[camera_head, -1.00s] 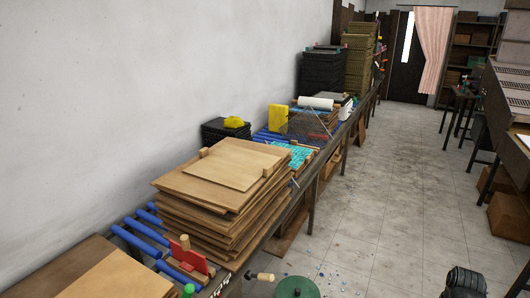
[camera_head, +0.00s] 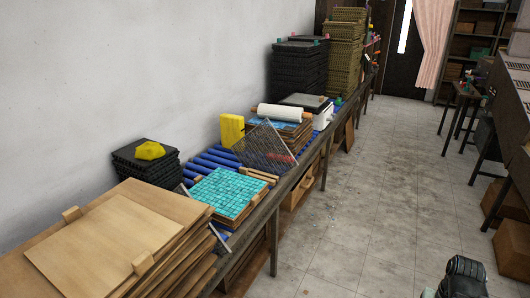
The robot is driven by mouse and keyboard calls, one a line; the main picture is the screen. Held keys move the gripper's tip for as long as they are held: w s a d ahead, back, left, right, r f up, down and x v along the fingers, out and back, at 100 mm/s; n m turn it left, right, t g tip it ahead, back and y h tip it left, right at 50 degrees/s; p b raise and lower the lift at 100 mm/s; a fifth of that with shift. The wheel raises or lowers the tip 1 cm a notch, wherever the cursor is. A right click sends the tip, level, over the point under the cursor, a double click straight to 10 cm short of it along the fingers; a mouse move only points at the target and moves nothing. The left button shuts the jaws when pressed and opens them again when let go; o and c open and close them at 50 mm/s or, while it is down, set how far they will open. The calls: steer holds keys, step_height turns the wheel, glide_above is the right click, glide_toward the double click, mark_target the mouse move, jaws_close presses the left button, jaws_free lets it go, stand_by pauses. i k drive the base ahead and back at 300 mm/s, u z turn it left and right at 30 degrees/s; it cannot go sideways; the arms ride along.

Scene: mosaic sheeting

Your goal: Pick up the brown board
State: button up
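A flat brown board (camera_head: 104,243) lies on top of a stack of larger brown boards (camera_head: 185,208) at the lower left, on the long table along the wall. It is smaller than the board under it. The near end of the stack is cut off by the frame. A dark part of my own body shows at the bottom right, over the floor and apart from the boards. No gripper fingers can be made out.
Beyond the stack stand a turquoise mosaic sheet (camera_head: 227,192), black trays (camera_head: 146,165) with a yellow cloth, a wire mesh (camera_head: 266,146), a yellow block (camera_head: 231,130) and a white roll (camera_head: 280,112). Tall stacks stand farther back. The aisle floor (camera_head: 370,200) on the right is clear.

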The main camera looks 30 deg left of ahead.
mark_target(98, 250)
steer(key=u, duration=0.05)
steer(key=i, duration=1.9)
steer(key=u, duration=5.45)
steer(key=i, duration=1.05)
steer(key=z, duration=0.1)
